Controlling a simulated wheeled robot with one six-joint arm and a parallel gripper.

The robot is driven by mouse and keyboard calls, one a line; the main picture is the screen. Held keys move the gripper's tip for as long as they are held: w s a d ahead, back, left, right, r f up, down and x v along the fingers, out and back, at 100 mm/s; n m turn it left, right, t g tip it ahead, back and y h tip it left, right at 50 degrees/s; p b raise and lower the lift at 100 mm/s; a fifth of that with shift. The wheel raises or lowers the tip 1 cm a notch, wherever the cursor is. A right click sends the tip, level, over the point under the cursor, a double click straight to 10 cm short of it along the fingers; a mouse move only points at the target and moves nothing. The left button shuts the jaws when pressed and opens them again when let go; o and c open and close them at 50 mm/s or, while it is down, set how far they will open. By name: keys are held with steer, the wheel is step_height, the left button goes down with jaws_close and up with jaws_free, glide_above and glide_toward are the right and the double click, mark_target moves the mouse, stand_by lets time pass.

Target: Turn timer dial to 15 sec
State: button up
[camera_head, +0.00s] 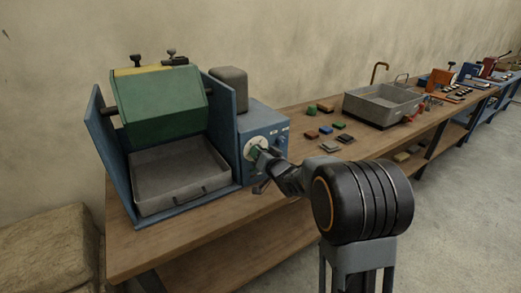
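The blue machine (243,172) stands on the near end of a wooden bench, with a control box on its right side. The timer dial (255,146) is a pale round face with a green part on the box's front. My gripper (262,154) is at the dial, reaching in from the lower right, and covers part of it. I cannot tell whether the fingers touch the knob or how far they are apart. The dial's pointer and markings are too small to read. Small knobs (281,141) sit to the right of the dial.
The machine holds a green drum (160,103) above a grey tray (178,181). Several small coloured blocks (325,130) lie on the bench (180,233) to the right, before a grey sink (383,102). Floor is clear at right.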

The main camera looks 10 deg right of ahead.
steer(key=shift+m+p, duration=0.35)
steer(key=shift+m, duration=0.25)
steer(key=o, duration=0.9)
steer(key=v, duration=1.3)
steer(key=shift+s+d+r, duration=0.1)
steer(key=shift+s+d, duration=0.05)
steer(key=shift+s, duration=0.25)
